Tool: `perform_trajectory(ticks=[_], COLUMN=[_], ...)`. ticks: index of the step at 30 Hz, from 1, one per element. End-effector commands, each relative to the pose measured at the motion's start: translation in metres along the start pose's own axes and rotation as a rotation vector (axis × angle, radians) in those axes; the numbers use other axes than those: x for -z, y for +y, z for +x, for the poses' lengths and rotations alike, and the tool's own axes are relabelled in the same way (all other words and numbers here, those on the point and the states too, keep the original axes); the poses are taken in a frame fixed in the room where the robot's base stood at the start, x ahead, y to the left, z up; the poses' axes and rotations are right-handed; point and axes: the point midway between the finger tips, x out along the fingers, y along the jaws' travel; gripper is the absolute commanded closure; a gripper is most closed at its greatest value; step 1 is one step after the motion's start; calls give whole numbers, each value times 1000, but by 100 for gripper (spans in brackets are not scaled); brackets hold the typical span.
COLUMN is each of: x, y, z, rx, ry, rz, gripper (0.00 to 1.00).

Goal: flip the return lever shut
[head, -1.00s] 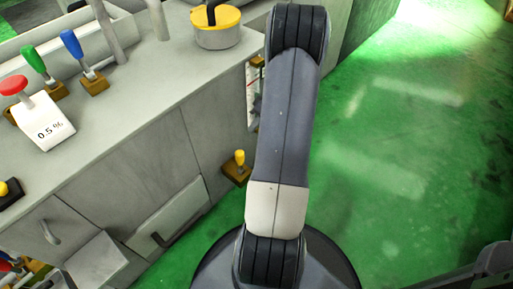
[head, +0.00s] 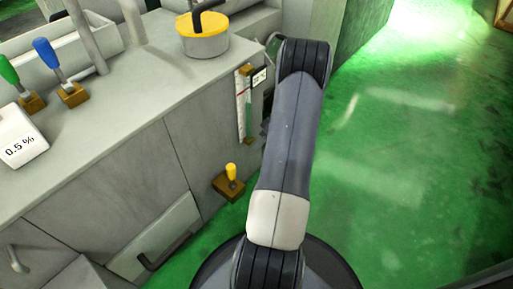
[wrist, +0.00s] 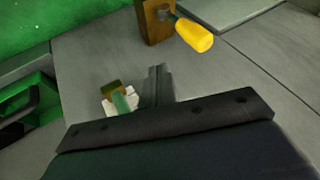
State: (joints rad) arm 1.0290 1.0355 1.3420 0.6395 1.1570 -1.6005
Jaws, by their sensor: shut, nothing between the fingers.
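A yellow-handled lever (head: 231,171) sticks up from a brown block low on the side of the grey machine cabinet. In the wrist view a yellow handle (wrist: 195,36) on a brown block (wrist: 155,20) shows at the top, seemingly the same lever, with the handle pointing down and right. No label tells me whether it is the return lever. My gripper (wrist: 158,72) is shut and empty, below the brown block in the wrist view and apart from the handle. The gripper is not visible in the head view, where only my arm shows.
A green lever (head: 8,70) and a blue lever (head: 46,54) stand on the cabinet top, near a yellow-lidded pot (head: 203,36). A sight gauge (head: 242,103) is on the cabinet side. Green floor (head: 420,150) to the right is clear.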

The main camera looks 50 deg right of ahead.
Motion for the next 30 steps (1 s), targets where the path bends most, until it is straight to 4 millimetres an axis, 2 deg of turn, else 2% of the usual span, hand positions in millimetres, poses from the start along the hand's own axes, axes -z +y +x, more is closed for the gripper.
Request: perform_trajectory(ticks=[1,10,18,30], x=[-1,-2,0,0], y=[1,1,-29,-36], z=[15,80,91,94], rx=[4,3,0,0], ry=[-1,-1,-1,-1], rz=[-1,-1,-2,0], gripper=[100,100,100,100])
